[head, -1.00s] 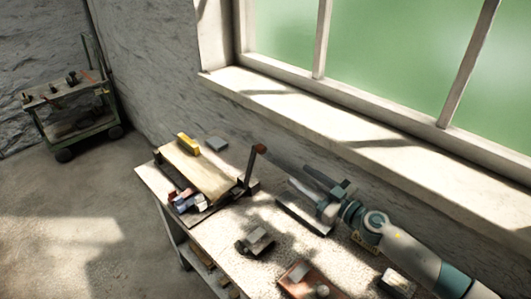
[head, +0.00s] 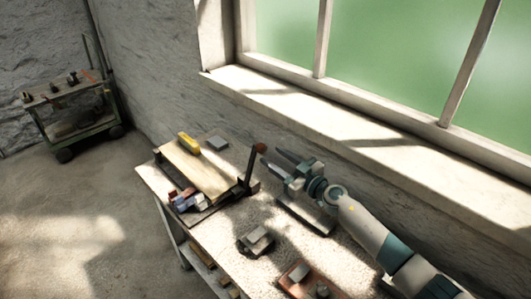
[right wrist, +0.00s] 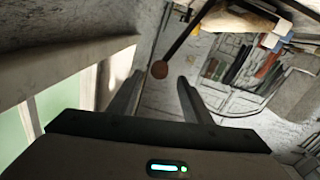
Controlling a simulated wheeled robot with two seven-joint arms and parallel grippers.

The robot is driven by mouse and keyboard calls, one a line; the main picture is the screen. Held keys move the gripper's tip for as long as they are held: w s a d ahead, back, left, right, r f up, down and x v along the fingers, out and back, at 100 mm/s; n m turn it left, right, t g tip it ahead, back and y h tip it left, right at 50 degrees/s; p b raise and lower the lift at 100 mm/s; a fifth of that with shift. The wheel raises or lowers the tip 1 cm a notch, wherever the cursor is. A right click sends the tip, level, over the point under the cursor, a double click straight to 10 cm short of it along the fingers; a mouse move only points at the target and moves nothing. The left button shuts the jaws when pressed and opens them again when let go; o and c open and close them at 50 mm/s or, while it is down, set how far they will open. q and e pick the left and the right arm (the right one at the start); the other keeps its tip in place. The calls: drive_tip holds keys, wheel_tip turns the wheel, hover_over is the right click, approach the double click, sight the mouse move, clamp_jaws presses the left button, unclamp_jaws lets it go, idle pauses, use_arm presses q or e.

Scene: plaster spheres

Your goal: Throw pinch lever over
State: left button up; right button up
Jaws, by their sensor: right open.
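The pinch lever (head: 251,168) is a dark bar with a reddish-brown ball knob (head: 260,148) on top. It stands upright at the right end of a board fixture (head: 200,168) on the workbench. My right gripper (head: 270,157) is open, with its fingers pointing left toward the knob. In the right wrist view the knob (right wrist: 159,69) shows beyond the fingertips, between the two fingers and nearer the left one (right wrist: 126,92). I cannot tell whether a finger touches it. My left gripper is not in view.
The workbench (head: 215,243) also holds a yellow block (head: 188,142), a grey block (head: 257,241), a reddish tray (head: 300,283) and small coloured pieces (head: 187,201). The window sill (head: 330,115) runs behind the bench. A cart (head: 72,108) stands at the far left.

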sight(265, 150)
drive_tip(key=shift+b+x, duration=0.6)
drive_tip(key=shift+x, duration=1.95)
clamp_jaws()
